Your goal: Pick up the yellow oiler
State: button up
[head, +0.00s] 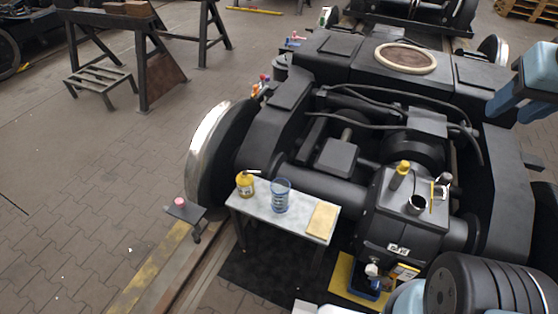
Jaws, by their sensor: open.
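The yellow oiler (245,187) stands upright on the left end of a small grey table (262,209), beside the bogie wheel. It is a squat yellow can with a dark patch on its side and a pale spout pointing up to the right. Nothing touches it from above. Parts of my arm, black ribbed and pale blue, show at the lower right, well away from the oiler.
On the same table are a blue clear container (281,196), close right of the oiler, and a yellow cloth (321,219). A bright-rimmed wheel (207,145) rises just behind left. A small stand (186,211) with a pink item is left. Open paving lies further left.

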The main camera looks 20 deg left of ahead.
aim_at(245, 180)
jog(key=z, duration=0.85)
jog(key=k, duration=1.9)
jog(key=u, duration=0.7)
jog(key=i, duration=1.15)
jog(key=u, duration=0.05)
